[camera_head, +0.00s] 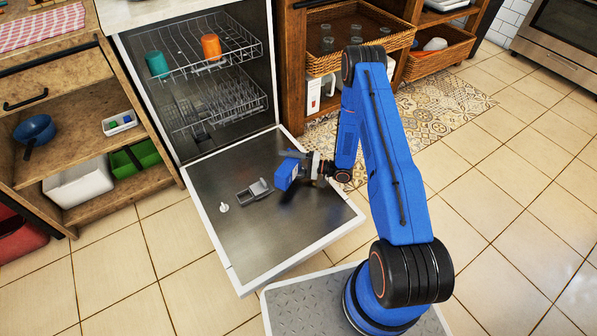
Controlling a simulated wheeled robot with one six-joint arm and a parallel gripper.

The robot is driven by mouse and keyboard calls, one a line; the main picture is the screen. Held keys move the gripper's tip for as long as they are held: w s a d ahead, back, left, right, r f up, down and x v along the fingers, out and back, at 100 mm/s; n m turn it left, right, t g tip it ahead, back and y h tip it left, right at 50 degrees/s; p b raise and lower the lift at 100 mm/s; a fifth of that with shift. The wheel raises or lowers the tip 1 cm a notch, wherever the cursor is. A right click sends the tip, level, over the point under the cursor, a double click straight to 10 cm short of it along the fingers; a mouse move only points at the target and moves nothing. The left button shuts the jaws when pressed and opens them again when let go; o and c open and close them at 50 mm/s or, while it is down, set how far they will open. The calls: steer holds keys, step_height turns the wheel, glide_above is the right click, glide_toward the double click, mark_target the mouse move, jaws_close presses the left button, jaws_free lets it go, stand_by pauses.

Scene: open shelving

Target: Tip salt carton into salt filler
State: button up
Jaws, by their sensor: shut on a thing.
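My gripper (303,166) is low over the open dishwasher door, shut on a blue carton (284,176). The carton is tilted, and the arm covers part of it. A grey compartment with a raised lid (254,191) is on the door's inner face, just left of the carton. A small white round piece (223,207) is on the door farther left. I cannot tell which of these is the salt filler. I see no salt pouring at this size.
The dishwasher door (240,222) lies open, its lower rack (218,103) and upper rack (205,55) above it. The upper rack holds a teal cup (157,64) and an orange cup (211,46). Open shelving (85,140) stands left, a wicker basket (395,42) right. Tiled floor at right is clear.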

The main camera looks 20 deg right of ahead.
step_height(320, 180, up, 2)
steer(key=n+h, duration=0.1)
steer(key=n, duration=0.4)
steer(key=shift+r, duration=0.1)
step_height(320, 180, up, 8)
steer(key=n+t+h, duration=0.1)
steer(key=n+h, duration=0.2)
steer(key=n, duration=0.4)
steer(key=shift+w+h, duration=0.1)
steer(key=shift+h, duration=0.2)
stand_by(0.4)
